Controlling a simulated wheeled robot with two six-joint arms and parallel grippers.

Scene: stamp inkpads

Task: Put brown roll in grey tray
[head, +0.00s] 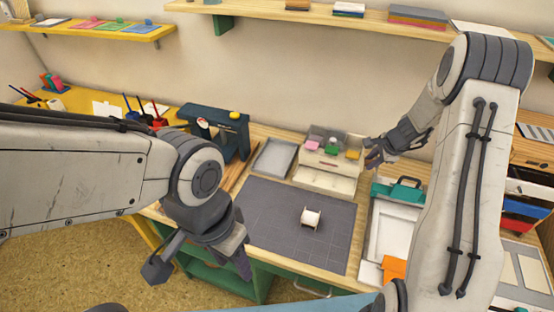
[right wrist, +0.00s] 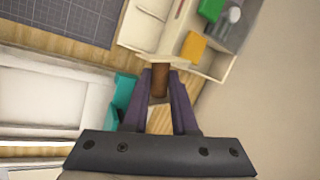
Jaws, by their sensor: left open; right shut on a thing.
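In the right wrist view, the brown roll (right wrist: 160,82) sits between the fingers of my right gripper (right wrist: 160,92), with a pale end piece beyond the fingertips. My right gripper (head: 373,154) is shut on it, just right of the pale organiser in the head view; the roll is hard to make out there. The grey tray (head: 258,172) lies flat left of the organiser, behind the dark mat, and looks empty. My left gripper (head: 200,266) is open and empty, low at the mat's left front, well away from the tray.
A white roll (head: 311,218) stands on the dark grid mat (head: 275,230). The pale organiser (head: 322,182) with coloured pads stands between the tray and my right gripper. A dark green stand (head: 232,140) rises left of the tray. Teal and white items (head: 398,190) lie at right.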

